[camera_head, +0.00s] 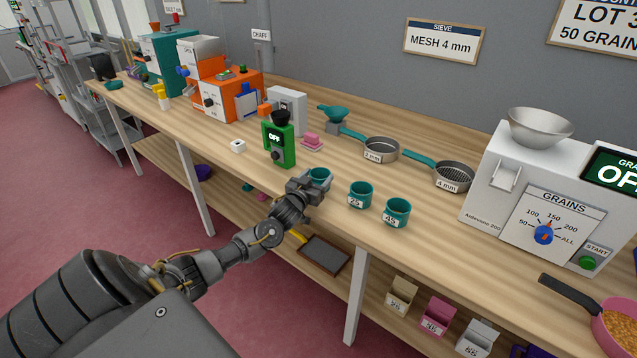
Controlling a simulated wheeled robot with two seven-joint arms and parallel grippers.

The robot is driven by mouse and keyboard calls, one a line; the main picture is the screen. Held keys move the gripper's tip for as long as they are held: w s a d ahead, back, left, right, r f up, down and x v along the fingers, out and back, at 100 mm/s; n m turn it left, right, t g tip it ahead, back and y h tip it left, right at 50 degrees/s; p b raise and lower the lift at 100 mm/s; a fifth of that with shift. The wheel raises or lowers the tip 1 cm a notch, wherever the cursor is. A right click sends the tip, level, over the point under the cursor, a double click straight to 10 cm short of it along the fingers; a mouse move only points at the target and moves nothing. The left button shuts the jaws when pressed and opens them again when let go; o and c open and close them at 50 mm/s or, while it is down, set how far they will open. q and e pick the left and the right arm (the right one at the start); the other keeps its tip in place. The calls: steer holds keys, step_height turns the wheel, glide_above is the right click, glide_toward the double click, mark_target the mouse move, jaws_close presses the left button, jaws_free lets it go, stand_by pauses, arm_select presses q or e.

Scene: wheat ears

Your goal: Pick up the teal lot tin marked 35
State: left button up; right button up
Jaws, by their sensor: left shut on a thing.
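My left gripper (309,188) is at the front edge of the bench, shut on a teal tin (320,174). Only the tin's rim and upper part show past the gripper. Its label is hidden, so I cannot read its number. To its right stand a teal tin marked 25 (360,194) and a teal tin marked 45 (396,212), both upright on the bench. I cannot tell whether the held tin touches the bench top. My right gripper is not in view.
Two sieves, 2 mm (381,150) and 4 mm (454,177), lie behind the tins. A white grain counter (545,190) stands at right.

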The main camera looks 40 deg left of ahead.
arm_select(q)
steer(key=shift+r, duration=0.1)
steer(key=shift+r+b, duration=0.45)
steer(key=shift+r, duration=0.45)
steer(key=s+a+r+b, duration=0.1)
steer(key=s+r+b, duration=0.1)
steer(key=s+r, duration=0.9)
steer(key=shift+a+v, duration=0.3)
steer(key=shift+v, duration=1.15)
steer(key=shift+a, duration=0.1)
